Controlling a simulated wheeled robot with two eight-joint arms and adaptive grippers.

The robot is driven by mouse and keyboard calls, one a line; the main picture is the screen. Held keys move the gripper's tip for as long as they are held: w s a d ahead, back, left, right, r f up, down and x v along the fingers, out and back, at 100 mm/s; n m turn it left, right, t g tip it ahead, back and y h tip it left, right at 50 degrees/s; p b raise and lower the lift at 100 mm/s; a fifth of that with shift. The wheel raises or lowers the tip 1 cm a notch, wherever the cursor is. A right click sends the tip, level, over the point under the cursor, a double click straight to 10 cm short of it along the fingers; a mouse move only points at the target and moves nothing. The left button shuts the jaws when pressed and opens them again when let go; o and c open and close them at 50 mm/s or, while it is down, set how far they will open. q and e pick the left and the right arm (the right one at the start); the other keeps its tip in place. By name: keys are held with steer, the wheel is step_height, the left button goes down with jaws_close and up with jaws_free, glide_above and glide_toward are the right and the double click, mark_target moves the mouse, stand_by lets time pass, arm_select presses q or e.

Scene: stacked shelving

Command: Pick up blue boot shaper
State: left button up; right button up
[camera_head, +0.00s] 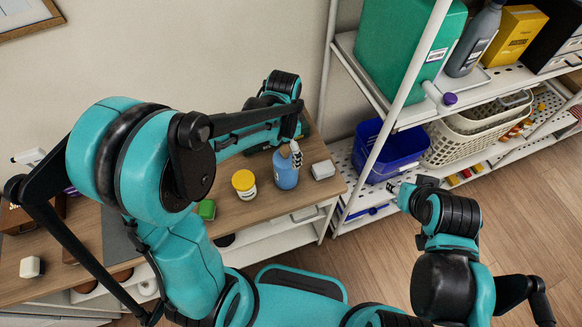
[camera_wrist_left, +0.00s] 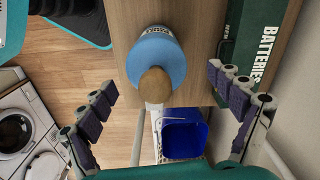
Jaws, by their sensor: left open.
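The blue boot shaper (camera_head: 286,173) looks like a blue bottle-shaped body with a tan knob. It stands upright on the wooden tabletop, near its right end. In the left wrist view the boot shaper (camera_wrist_left: 157,54) shows from above, its knob toward me and a white label on its far side. My left gripper (camera_head: 293,147) is open and empty just behind and above it. In the wrist view the left gripper's (camera_wrist_left: 162,80) fingers are spread on either side of the knob, apart from it. My right gripper (camera_head: 402,193) is at the right, away from the table; its jaws are unclear.
A green item (camera_head: 206,209) lies farther left. A green BATTERIES box (camera_wrist_left: 256,50) is close to one finger. A blue bin (camera_head: 385,152) sits on the white shelving at right.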

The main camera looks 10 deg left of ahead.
mark_target(286, 161)
arm_select(q)
steer(key=f, duration=0.3)
steer(key=f+b, duration=0.1)
steer(key=f, duration=0.2)
steer(key=shift+s+d+b, duration=0.15)
steer(key=shift+s+b, duration=0.05)
steer(key=shift+b, duration=0.1)
steer(key=shift+r, duration=0.1)
steer(key=c, duration=1.3)
